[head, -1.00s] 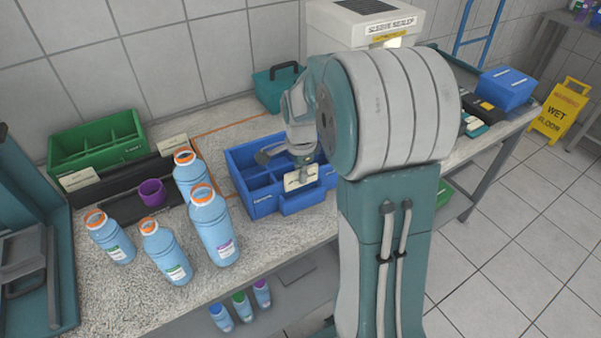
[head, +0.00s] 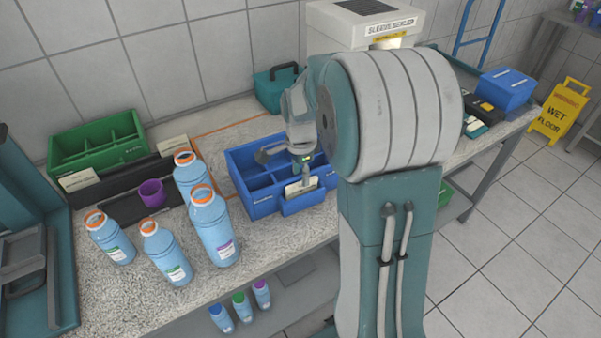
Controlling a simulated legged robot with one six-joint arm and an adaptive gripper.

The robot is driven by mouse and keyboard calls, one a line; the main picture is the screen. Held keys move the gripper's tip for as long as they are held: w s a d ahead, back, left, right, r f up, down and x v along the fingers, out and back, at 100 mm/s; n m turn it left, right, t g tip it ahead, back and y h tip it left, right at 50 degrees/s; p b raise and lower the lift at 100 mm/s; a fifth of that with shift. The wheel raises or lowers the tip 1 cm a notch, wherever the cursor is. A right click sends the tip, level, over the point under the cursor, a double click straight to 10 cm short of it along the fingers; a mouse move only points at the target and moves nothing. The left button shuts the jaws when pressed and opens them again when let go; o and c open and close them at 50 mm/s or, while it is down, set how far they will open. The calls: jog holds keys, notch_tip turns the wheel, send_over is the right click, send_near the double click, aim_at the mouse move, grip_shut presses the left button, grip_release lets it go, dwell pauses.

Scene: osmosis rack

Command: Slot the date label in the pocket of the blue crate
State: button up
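The blue crate (head: 262,205) stands on the bench in the middle of the head view, with divided compartments and a pocket (head: 303,203) on its front wall. The cream date label (head: 293,190) is at the mouth of this pocket, its lower part hidden behind the pocket's front. My gripper (head: 305,178) is right above the label, pointing down, with its fingertips at the label's top edge. The fingers are small here and partly hidden, so I cannot tell whether they still grip the label.
Several blue bottles with orange caps (head: 213,225) and a purple cup (head: 152,193) stand left of the crate. A green crate (head: 97,148) and a teal box (head: 277,88) are at the back. A sleeve sealer (head: 365,22) stands behind my arm.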

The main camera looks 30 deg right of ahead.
notch_tip(320, 180, up, 12)
dwell(0.6)
jog(key=shift+w, duration=0.1)
dwell(0.4)
jog(key=s+a+r+n+t, duration=0.1)
jog(key=s+a+n+t, duration=0.1)
jog(key=s+a+n, duration=0.4)
jog(key=s+a+r+n+t, duration=0.1)
jog(key=s+a+n+t, duration=0.2)
jog(key=s+n, duration=0.9)
jog(key=s+a, duration=0.1)
jog(key=a, duration=0.2)
jog(key=shift+s+a+t, duration=0.2)
jog(key=shift+a+t, duration=0.1)
jog(key=shift+a, duration=0.05)
jog(key=shift+d, duration=0.1)
